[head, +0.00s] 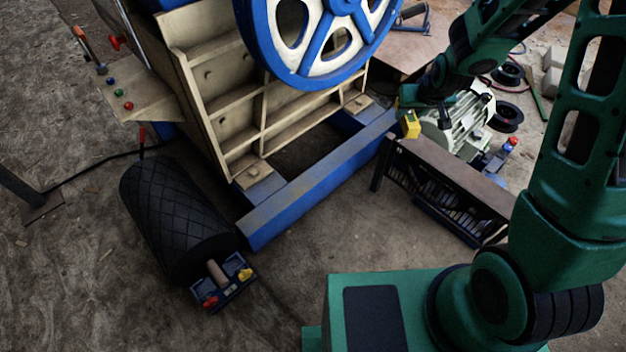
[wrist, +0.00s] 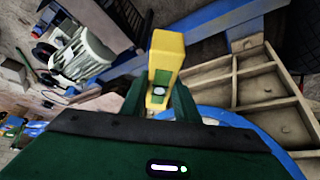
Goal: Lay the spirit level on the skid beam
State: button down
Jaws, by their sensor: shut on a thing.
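A yellow spirit level (head: 410,124) is held in my gripper (head: 405,108), over the right end of the blue skid beam (head: 318,183) in the head view. In the wrist view the yellow level (wrist: 167,58) stands between the two green fingers of my gripper (wrist: 172,98), with a pale round spot on its near face. The blue beam (wrist: 215,30) passes behind it in that view. The level appears apart from the beam, but the gap is hard to judge. Most of the beam's top is bare.
The cream crusher frame (head: 215,100) with a blue flywheel (head: 315,35) rises behind the beam. A grey motor (head: 455,125) and a dark slotted guard (head: 440,190) stand at right. A black roller (head: 175,220) and a small tool tray (head: 225,285) lie at left.

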aim_at(338, 158)
jog(key=i, duration=0.9)
jog(key=u, duration=0.1)
